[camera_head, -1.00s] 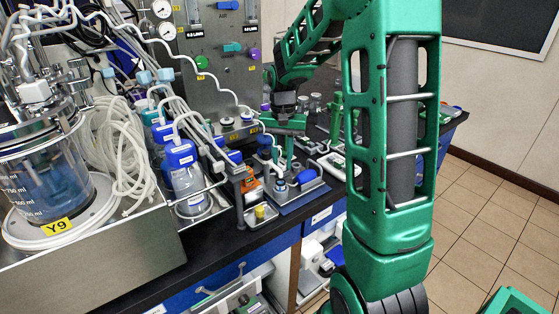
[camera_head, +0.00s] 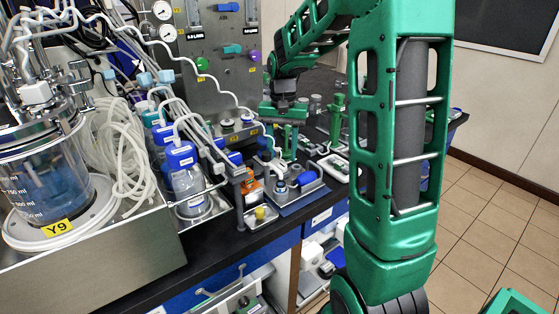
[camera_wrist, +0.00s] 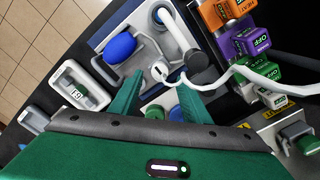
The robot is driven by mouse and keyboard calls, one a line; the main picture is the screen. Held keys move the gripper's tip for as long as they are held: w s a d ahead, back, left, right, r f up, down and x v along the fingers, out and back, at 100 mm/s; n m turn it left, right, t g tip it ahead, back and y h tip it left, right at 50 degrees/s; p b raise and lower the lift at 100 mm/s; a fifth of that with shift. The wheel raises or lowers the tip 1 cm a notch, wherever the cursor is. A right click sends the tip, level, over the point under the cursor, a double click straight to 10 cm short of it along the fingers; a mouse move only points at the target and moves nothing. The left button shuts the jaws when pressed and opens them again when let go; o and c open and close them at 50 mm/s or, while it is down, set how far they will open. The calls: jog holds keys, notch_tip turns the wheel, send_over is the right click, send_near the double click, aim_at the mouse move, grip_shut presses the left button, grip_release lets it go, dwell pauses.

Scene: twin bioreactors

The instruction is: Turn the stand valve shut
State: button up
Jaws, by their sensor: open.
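My gripper (camera_head: 287,155) hangs over the small bench tray (camera_head: 302,192), fingers pointing down. In the wrist view its two green fingers (camera_wrist: 160,78) are apart. A white fitting (camera_wrist: 160,70) with a white tube shows near and between the fingertips; contact cannot be told. A dark grey round post top (camera_wrist: 197,62) stands just beyond the right finger. A blue oval piece (camera_wrist: 120,46) lies on the tray left of the fingers. Which of these parts is the stand valve is not clear, so its handle position cannot be told.
Labelled orange (camera_wrist: 222,12), purple (camera_wrist: 250,40) and green blocks stand at the right of the wrist view. A blue-capped bottle (camera_head: 186,180) and coiled tubing (camera_head: 120,150) are left of my gripper. The bench's front edge is close by.

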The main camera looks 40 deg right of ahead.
aim_at(283, 166)
notch_tip(283, 166, up, 7)
dwell(0.3)
dwell(0.5)
jog(key=s+a+f+n, duration=0.1)
jog(key=s+f, duration=0.2)
jog(key=s, duration=1.2)
jog(key=s+a+f+n, duration=0.1)
jog(key=s+f, duration=0.2)
jog(key=s, duration=1.1)
jog(key=shift+s+a+f, duration=0.15)
jog(key=shift+s+a, duration=0.1)
jog(key=shift+s, duration=0.1)
